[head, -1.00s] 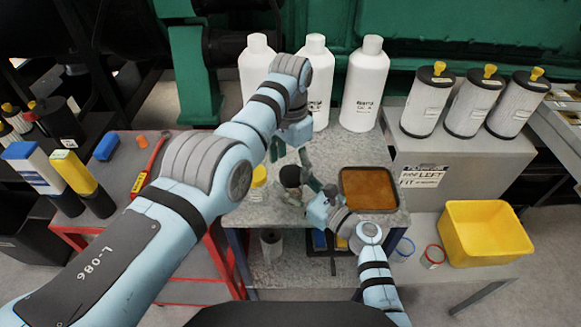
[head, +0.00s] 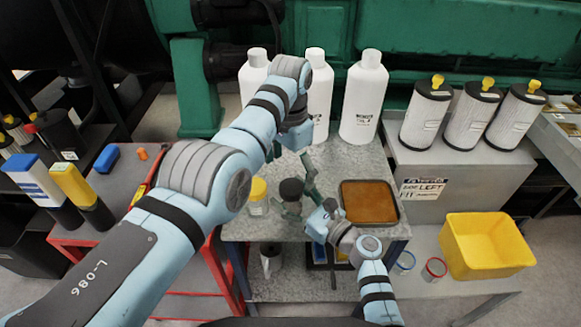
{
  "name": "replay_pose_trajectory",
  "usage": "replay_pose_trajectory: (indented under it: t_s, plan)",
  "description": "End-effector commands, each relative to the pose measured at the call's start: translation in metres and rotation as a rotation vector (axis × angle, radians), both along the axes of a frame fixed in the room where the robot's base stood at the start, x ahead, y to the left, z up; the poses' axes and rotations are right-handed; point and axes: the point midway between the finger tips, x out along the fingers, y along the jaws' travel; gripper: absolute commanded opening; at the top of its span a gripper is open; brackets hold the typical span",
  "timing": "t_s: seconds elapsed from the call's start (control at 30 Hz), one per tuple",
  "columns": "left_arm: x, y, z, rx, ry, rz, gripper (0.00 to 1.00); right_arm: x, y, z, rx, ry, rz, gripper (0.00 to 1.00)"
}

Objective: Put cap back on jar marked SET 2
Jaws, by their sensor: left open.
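A dark round cap (head: 291,188) sits at the top of a small jar on the grey bench, and the jar is mostly hidden by my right gripper. I cannot tell whether the cap is seated straight. Another jar with a yellow cap (head: 258,189) stands to its left. My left gripper (head: 293,162) is open, with its fingers spread just above and behind the dark cap. My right gripper (head: 291,211) is low at the dark-capped jar, its fingers pointing left; its grip is unclear. The SET 2 mark is not readable.
White bottles (head: 368,95) stand at the back. A brown tray (head: 369,202) lies right of my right gripper. A yellow bin (head: 487,245) and filter canisters (head: 427,112) are further right. A red cart (head: 117,185) is on the left.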

Motion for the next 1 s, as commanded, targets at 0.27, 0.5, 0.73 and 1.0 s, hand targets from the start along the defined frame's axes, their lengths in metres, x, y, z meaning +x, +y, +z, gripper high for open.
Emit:
replay_pose_trajectory:
  t_s: [0.27, 0.5, 0.73, 1.0]
  plan:
    - [0.0, 0.0, 0.0, 0.0, 0.0, 0.0, 0.9, 0.0, 0.0, 0.001, 0.0, -0.001, 0.0, 0.68]
    - [0.0, 0.0, 0.0, 0.0, 0.0, 0.0, 0.9, -0.014, -0.016, 0.0, -0.001, -0.001, -0.003, 0.68]
    - [0.0, 0.0, 0.0, 0.0, 0.0, 0.0, 0.9, -0.05, -0.053, -0.001, -0.004, 0.0, -0.002, 0.68]
    - [0.0, 0.0, 0.0, 0.0, 0.0, 0.0, 0.9, -0.08, -0.083, 0.0, -0.001, 0.0, 0.0, 0.68]
